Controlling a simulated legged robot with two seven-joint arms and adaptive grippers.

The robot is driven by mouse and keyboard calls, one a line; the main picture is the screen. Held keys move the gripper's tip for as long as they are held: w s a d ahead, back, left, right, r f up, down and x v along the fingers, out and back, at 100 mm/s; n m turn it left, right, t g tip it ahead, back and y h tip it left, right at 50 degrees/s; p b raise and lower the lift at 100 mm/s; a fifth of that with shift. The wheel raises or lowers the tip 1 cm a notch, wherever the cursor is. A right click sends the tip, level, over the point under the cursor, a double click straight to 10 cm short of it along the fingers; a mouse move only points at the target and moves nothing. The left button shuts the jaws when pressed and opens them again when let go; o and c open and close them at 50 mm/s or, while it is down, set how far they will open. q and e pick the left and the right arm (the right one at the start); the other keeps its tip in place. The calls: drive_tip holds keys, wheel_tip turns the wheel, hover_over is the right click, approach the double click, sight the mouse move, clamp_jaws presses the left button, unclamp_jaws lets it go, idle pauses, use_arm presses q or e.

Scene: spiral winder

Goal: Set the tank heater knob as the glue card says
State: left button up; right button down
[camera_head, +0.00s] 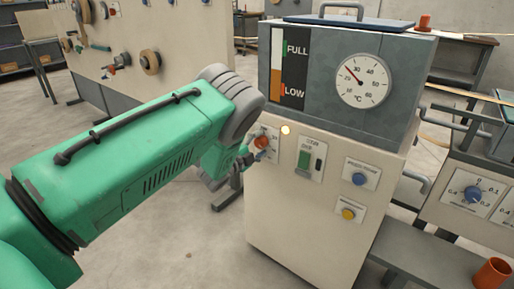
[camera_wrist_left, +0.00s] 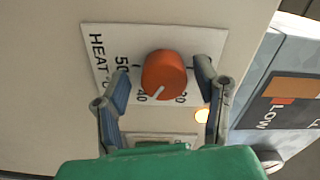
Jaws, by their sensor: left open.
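The tank heater knob (camera_head: 262,142) is orange-red, on a white plate (camera_wrist_left: 98,45) at the cabinet's upper left. In the wrist view the knob (camera_wrist_left: 166,70) shows a white pointer line between the 40 and 20 marks, nearer 40. The plate reads HEAT, with 50 also legible. My left gripper (camera_wrist_left: 162,78) is open, one finger on each side of the knob; whether they touch it I cannot tell. In the head view the left gripper (camera_head: 246,160) is partly hidden by my arm. No glue card is readable. My right gripper is not in view.
A small lamp (camera_head: 285,130) beside the knob glows. A round °C gauge (camera_head: 362,80) and a FULL/LOW level strip (camera_head: 277,65) sit above. A green switch (camera_head: 304,160), blue knob (camera_head: 360,179) and yellow button (camera_head: 348,214) are to the right.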

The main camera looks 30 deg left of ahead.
use_arm(q)
drive_tip(key=s+a, duration=0.1)
drive_tip(key=s, duration=1.1)
drive_tip(key=shift+f, duration=0.1)
